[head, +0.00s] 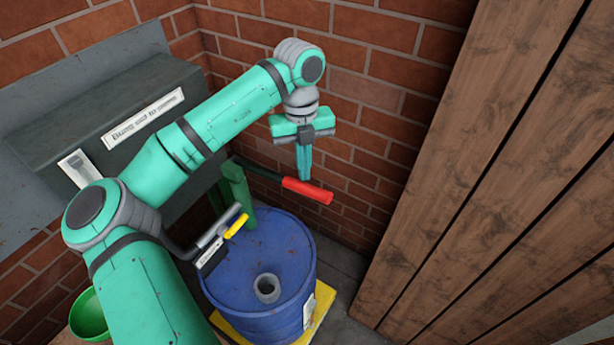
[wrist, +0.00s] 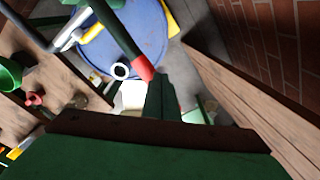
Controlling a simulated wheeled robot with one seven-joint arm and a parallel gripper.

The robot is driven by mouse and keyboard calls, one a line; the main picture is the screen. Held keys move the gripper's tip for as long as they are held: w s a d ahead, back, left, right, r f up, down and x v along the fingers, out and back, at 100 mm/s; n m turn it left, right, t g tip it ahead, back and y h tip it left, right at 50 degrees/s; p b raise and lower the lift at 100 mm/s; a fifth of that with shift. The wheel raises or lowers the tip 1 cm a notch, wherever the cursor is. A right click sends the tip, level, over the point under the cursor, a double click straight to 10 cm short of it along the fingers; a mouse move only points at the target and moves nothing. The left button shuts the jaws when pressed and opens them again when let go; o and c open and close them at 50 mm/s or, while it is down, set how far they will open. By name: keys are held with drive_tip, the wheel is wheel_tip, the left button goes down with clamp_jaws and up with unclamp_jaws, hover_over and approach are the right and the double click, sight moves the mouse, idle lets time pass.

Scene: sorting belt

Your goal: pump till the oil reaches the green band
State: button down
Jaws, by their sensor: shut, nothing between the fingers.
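The pump lever ends in a red grip (head: 308,190) and runs from a green pump post (head: 236,190) beside the blue drum (head: 285,245). My gripper (head: 304,178) points down with its fingers shut and empty, right at or just above the red grip. I cannot tell whether they touch. In the wrist view the red grip (wrist: 143,68) lies just left of my finger tips (wrist: 163,80). I cannot make out a green band or an oil level in either view.
A silver pipe with a yellow part (head: 237,226) lies over the drum, near its open round bung hole (head: 267,288). The drum stands on a yellow base (head: 240,325). A green bowl (head: 88,315) is at lower left. Brick wall behind, planks (head: 490,150) at right.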

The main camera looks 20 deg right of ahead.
drive_tip(key=shift+w+r, duration=0.15)
drive_tip(key=shift+w, duration=0.45)
wheel_tip(320, 180, up, 11)
drive_tip(key=w, duration=0.1)
drive_tip(key=shift+w+d, duration=0.1)
drive_tip(key=shift+d, duration=0.05)
idle(0.5)
idle(0.6)
